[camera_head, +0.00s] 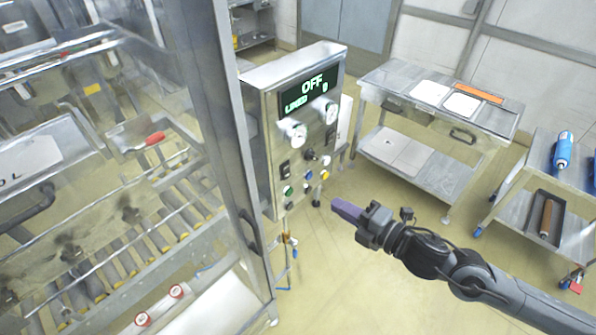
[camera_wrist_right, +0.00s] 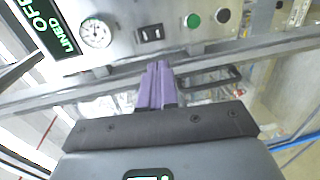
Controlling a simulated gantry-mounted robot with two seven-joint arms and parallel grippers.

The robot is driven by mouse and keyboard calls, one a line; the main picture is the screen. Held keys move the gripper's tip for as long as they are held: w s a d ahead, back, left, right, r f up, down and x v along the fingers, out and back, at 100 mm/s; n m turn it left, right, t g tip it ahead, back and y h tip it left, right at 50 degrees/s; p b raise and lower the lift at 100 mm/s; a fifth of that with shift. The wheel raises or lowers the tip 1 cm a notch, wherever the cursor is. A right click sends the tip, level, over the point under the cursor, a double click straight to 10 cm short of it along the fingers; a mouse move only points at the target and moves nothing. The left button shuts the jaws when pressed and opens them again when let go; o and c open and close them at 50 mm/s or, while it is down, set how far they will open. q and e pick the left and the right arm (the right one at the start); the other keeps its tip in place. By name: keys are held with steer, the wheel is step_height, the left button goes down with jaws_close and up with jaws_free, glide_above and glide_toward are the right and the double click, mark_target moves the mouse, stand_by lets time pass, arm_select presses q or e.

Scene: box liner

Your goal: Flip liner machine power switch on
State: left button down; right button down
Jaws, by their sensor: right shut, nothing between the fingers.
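The liner machine's control panel (camera_head: 262,135) stands upright at the center of the head view. Its display (camera_head: 311,91) reads OFF and LINED 0. A black rocker switch (camera_head: 285,169) sits below the left gauge, above a green button (camera_head: 288,190). In the right wrist view the rocker switch (camera_wrist_right: 150,33) lies between a gauge (camera_wrist_right: 96,33) and the green button (camera_wrist_right: 193,20). My right gripper (camera_head: 345,210) is shut and empty, its purple fingers apart from the panel, to its lower right in the head view. In the wrist view the fingertips (camera_wrist_right: 157,66) point toward the switch. My left gripper is out of view.
Another rocker (camera_head: 330,135), a black knob (camera_head: 312,155), blue (camera_head: 307,187) and yellow (camera_head: 323,174) controls share the panel. A glazed machine frame (camera_head: 215,130) with rollers stands left. A steel cart (camera_head: 420,150) stands behind right. Open floor lies between.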

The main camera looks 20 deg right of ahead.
mark_target(288, 177)
steer(key=shift+a, duration=0.1)
steer(key=shift+w, duration=0.1)
stand_by(0.3)
steer(key=p+x, duration=0.2)
steer(key=x, duration=1.1)
steer(key=shift+w+a+p, duration=0.2)
steer(key=shift+p, duration=0.15)
steer(key=shift+w+f, duration=0.1)
